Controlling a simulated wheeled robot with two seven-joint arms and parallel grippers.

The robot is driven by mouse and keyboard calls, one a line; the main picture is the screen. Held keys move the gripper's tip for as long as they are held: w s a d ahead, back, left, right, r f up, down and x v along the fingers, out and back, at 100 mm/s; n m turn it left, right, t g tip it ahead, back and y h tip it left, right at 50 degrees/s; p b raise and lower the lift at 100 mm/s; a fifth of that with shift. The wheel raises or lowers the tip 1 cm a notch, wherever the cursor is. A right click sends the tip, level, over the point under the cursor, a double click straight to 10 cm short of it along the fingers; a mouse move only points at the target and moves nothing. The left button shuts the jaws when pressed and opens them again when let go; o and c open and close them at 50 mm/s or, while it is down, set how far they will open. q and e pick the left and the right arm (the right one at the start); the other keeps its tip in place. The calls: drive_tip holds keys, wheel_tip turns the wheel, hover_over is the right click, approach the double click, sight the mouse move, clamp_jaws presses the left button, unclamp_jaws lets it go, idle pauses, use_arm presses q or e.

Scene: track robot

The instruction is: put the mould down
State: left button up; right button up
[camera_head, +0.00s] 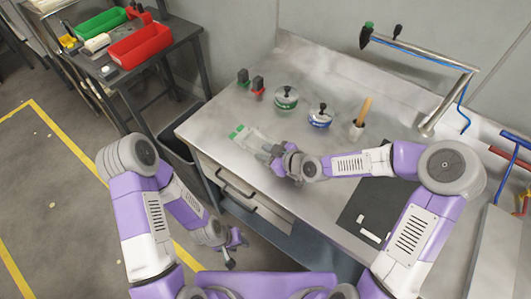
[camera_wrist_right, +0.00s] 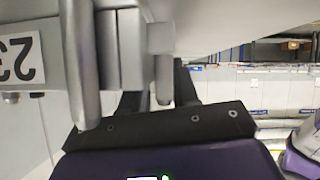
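My right gripper (camera_head: 270,154) is low over the front part of the grey bench top. In the right wrist view, a light grey stepped block (camera_wrist_right: 130,45), which looks like the mould, sits between the fingers of the gripper (camera_wrist_right: 122,85). The fingers appear shut on it. In the head view the block is small and hard to tell from the gripper; whether it touches the bench is unclear. My left gripper (camera_head: 235,243) hangs low in front of the bench, away from the mould. Its finger opening is too small to judge.
A pale sheet with green ends (camera_head: 245,138) lies beside the right gripper. Behind stand a green-banded pot (camera_head: 286,98), a blue-banded pot (camera_head: 320,117) and a wooden-handled tool (camera_head: 361,115). A dark mat (camera_head: 362,217) lies right. A side table holds red (camera_head: 140,45) and green bins (camera_head: 101,24).

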drive_tip(key=shift+o, duration=0.4)
drive_tip(key=shift+r, duration=0.1)
drive_tip(key=shift+r, duration=0.15)
drive_tip(key=p+v, duration=0.4)
drive_tip(key=v, duration=0.6)
drive_tip(key=shift+d+r, duration=0.15)
drive_tip(key=shift+d, duration=0.05)
drive_tip(key=shift+s+d+r+p, duration=0.3)
drive_tip(key=shift+s+d+p, duration=0.15)
drive_tip(key=shift+s, duration=0.05)
drive_tip(key=shift+f, duration=0.1)
